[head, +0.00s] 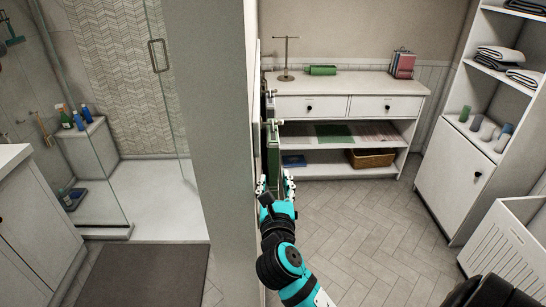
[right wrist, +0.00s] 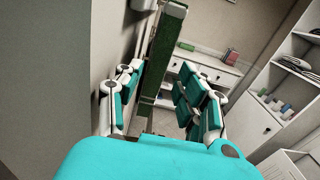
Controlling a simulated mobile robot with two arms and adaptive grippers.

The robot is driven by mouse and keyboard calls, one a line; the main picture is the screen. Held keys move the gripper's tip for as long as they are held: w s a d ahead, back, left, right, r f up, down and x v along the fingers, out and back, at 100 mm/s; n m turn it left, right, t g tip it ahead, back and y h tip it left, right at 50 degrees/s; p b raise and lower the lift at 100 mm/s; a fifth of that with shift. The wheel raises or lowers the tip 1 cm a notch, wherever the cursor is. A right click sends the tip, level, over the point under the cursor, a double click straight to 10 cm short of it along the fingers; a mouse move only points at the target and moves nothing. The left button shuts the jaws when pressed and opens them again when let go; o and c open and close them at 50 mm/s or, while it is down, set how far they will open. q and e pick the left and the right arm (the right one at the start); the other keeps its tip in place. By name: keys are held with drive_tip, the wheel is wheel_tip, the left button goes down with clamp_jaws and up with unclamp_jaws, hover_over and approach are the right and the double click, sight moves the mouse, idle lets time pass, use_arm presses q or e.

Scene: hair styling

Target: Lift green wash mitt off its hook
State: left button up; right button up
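The green wash mitt (head: 273,150) hangs flat and edge-on along the side of the wall, below a small pale hook (head: 277,123). In the right wrist view the mitt (right wrist: 162,55) is a tall, narrow green strip with its lower end showing between the finger pairs. My right gripper (head: 275,184) is just below and in front of the mitt, with fingers spread to either side. In the right wrist view the gripper (right wrist: 160,100) is open, with a gap between the mitt and the right fingers. My left gripper is not in view.
The wall end (head: 215,130) stands close to the left of my right arm.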

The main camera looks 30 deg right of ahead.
sight(273, 154)
drive_tip(key=p+x, duration=0.2)
drive_tip(key=x, duration=0.9)
drive_tip(key=shift+w, duration=0.1)
clamp_jaws()
drive_tip(key=shift+r+p, duration=0.4)
drive_tip(key=shift+p, duration=0.2)
